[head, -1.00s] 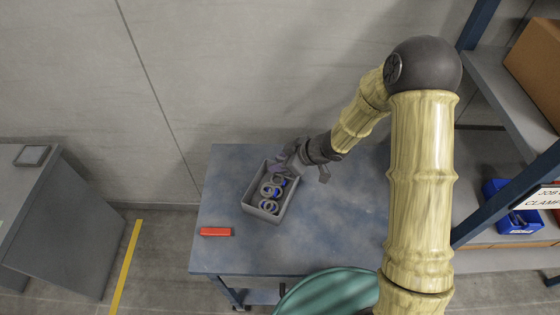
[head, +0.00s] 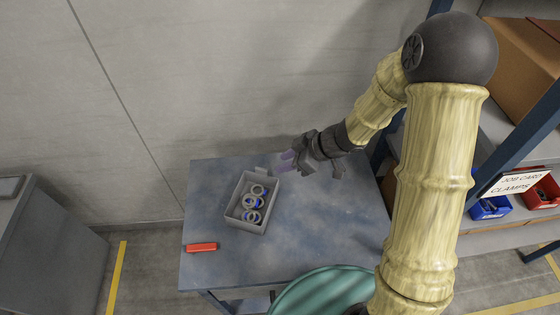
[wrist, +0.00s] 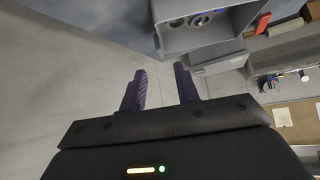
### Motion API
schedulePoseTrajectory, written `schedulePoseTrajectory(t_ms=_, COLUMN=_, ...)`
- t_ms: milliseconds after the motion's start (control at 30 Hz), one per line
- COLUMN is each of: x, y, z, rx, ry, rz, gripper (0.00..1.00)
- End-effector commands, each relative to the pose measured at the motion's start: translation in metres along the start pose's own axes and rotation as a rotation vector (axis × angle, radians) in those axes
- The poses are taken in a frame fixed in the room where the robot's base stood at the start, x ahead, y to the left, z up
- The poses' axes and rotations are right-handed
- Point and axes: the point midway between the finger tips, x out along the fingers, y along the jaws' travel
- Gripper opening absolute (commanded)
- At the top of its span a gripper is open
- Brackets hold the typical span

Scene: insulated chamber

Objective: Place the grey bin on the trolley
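The grey bin (head: 237,220) sits on the blue-grey top of the trolley (head: 310,232), toward its left side. It holds several ring-shaped parts, some grey and some blue. In the wrist view the bin (wrist: 205,38) is at the top, beyond the fingers. My gripper (head: 287,162) is above the trolley, behind and to the right of the bin. Its two purple fingers (wrist: 162,88) are apart with nothing between them, and they are clear of the bin.
A red block (head: 201,247) lies at the trolley's left front. A green round object (head: 325,292) is at the trolley's front edge. Shelving with a blue bin (head: 490,208) and a red bin (head: 545,192) stands at right. A grey cabinet (head: 45,250) stands at left. The trolley's right half is clear.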

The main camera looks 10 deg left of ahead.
Motion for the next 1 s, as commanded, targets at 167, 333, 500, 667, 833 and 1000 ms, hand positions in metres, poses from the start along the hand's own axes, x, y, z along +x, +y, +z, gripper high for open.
schedulePoseTrajectory(t_ms=167, x=0.0, y=0.0, z=0.0, rx=0.001, ry=0.0, rz=0.0, gripper=0.32)
schedulePoseTrajectory(t_ms=333, x=0.0, y=0.0, z=0.0, rx=0.001, ry=0.0, rz=0.0, gripper=0.32)
schedulePoseTrajectory(t_ms=500, x=0.0, y=0.0, z=0.0, rx=0.001, ry=0.0, rz=0.0, gripper=0.32)
schedulePoseTrajectory(t_ms=667, x=0.0, y=0.0, z=0.0, rx=0.001, ry=0.0, rz=0.001, gripper=0.32)
schedulePoseTrajectory(t_ms=833, x=-0.009, y=0.011, z=0.001, rx=0.031, ry=-0.019, rz=0.07, gripper=0.32)
schedulePoseTrajectory(t_ms=1000, x=-0.042, y=0.037, z=0.012, rx=0.145, ry=-0.095, rz=0.283, gripper=0.32)
